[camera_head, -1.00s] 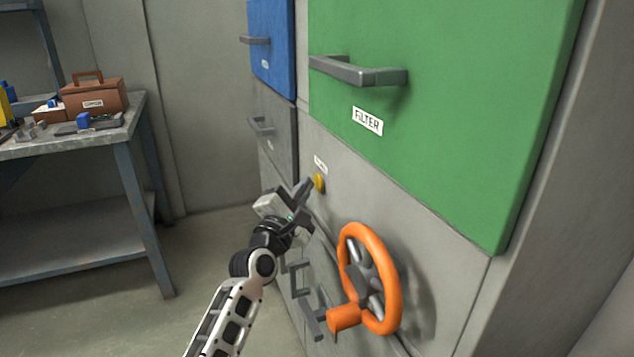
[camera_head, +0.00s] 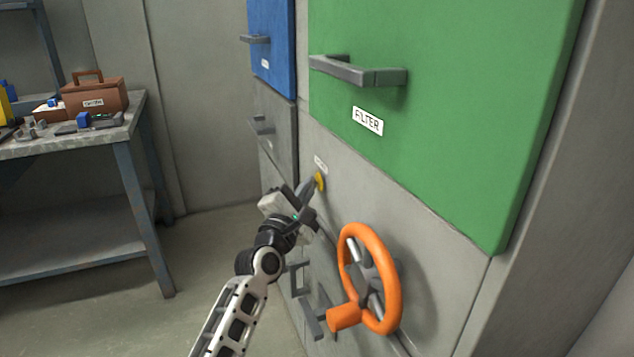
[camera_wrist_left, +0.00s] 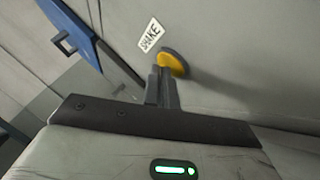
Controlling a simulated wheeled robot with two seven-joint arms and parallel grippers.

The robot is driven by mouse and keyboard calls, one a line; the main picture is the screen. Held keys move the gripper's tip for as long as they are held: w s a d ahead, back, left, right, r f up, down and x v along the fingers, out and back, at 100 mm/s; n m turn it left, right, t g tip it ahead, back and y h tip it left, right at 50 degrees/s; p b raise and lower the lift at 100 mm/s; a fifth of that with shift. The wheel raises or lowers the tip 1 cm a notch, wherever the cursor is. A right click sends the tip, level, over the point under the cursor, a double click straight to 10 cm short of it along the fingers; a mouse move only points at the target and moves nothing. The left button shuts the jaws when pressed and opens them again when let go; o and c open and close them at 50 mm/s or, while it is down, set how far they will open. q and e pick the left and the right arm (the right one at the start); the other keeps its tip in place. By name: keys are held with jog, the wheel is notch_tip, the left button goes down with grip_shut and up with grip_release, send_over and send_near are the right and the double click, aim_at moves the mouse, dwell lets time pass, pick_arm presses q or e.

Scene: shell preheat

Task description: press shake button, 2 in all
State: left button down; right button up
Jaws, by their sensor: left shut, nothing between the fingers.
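The yellow shake button (camera_head: 320,181) is on the grey machine front, just under a small white label (camera_head: 320,163). In the left wrist view the button (camera_wrist_left: 176,63) sits beside the label reading SHAKE (camera_wrist_left: 151,35). My left gripper (camera_head: 312,186) is shut and empty. Its fingertips (camera_wrist_left: 162,70) are right at the button and cover part of it; they look to be touching it, but I cannot be sure of contact. My right gripper is not in view.
An orange handwheel (camera_head: 398,290) sticks out below and right of the button. A green FILTER door (camera_head: 450,110) with a grey handle (camera_head: 358,72) is above. A blue door (camera_head: 271,50) is at the upper left. A workbench (camera_head: 120,135) with a brown toolbox (camera_head: 95,98) stands left.

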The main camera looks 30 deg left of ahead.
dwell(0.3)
pick_arm(q)
jog(key=shift+s+a, duration=0.5)
jog(key=shift+s, duration=0.1)
jog(key=s+a, duration=0.3)
jog(key=shift+s+a, duration=0.15)
jog(key=shift+s, duration=0.25)
dwell(1.2)
dwell(1.0)
